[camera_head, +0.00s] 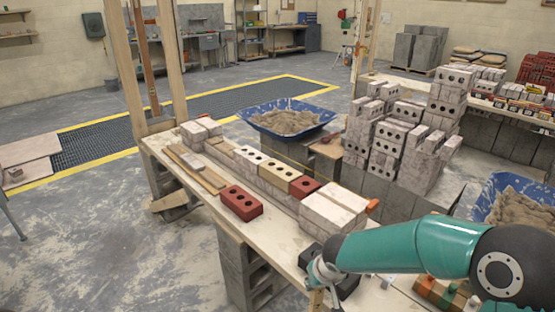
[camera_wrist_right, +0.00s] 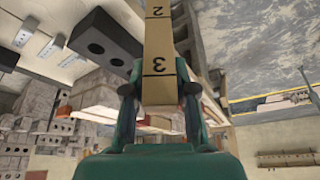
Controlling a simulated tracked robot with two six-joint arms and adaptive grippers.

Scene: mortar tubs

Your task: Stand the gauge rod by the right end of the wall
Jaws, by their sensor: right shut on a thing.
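The wall (camera_head: 275,172) is a low row of bricks on a plank-topped bench, with pale blocks at both ends and white, yellow and red bricks between. Its right end is a pale block stack (camera_head: 333,208). My right gripper (camera_head: 320,272) is just in front of that end, near the bench's front edge. In the right wrist view my right gripper (camera_wrist_right: 158,92) is shut on the gauge rod (camera_wrist_right: 158,50), a tan flat bar with black lines and the numbers 2 and 3. In the head view the rod is mostly hidden. My left gripper is not in view.
A dark block with holes (camera_wrist_right: 102,40) lies near the gripper. A loose red brick (camera_head: 241,203) and thin wooden strips (camera_head: 195,168) lie before the wall. Mortar tubs (camera_head: 287,118) and stacked bricks (camera_head: 397,140) stand behind. Wooden posts (camera_head: 125,60) rise at the bench's left.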

